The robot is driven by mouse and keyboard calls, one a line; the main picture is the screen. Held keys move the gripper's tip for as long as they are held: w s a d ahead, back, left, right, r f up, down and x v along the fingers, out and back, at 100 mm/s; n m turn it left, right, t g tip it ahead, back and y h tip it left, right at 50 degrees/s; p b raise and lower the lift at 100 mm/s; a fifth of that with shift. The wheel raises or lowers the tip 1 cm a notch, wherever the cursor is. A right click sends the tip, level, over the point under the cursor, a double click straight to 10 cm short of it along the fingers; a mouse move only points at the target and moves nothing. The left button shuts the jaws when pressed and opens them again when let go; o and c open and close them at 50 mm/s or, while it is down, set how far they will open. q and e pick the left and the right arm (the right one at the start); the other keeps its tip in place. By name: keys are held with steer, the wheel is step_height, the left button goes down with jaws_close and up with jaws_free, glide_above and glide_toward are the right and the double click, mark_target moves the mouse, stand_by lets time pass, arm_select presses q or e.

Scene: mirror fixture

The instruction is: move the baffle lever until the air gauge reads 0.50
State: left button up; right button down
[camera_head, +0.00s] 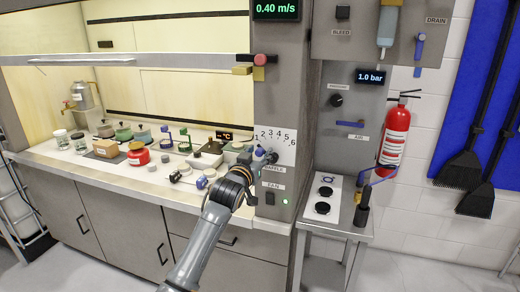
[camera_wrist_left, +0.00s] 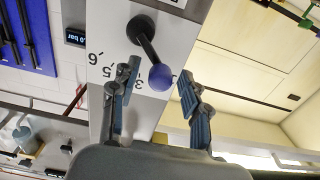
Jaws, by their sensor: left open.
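The air gauge (camera_head: 276,9) at the top reads 0.40 m/s in green digits. Below it, a white scale plate (camera_head: 285,150) numbered 1 to 6 is on the grey post, above the word BAFFLE. In the left wrist view, upside down, the baffle lever (camera_wrist_left: 149,46) is a dark rod ending in a blue ball knob (camera_wrist_left: 160,77). My left gripper (camera_head: 266,156) is at the plate's lower part, hiding most of the lever there. In the wrist view its open fingers (camera_wrist_left: 158,71) stand either side of the knob, with visible gaps. The lever's exact number is unclear.
A fan switch (camera_head: 271,198) with a green light is just below. A red and yellow fitting (camera_head: 257,63) is above the plate. Left, the hood bench (camera_head: 120,178) holds a red pot (camera_head: 138,154) and several vessels. Right is a small stand (camera_head: 345,226) with a dark upright holder.

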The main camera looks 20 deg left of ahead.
arm_select(q)
steer(key=shift+w, duration=0.6)
steer(key=shift+c, duration=0.2)
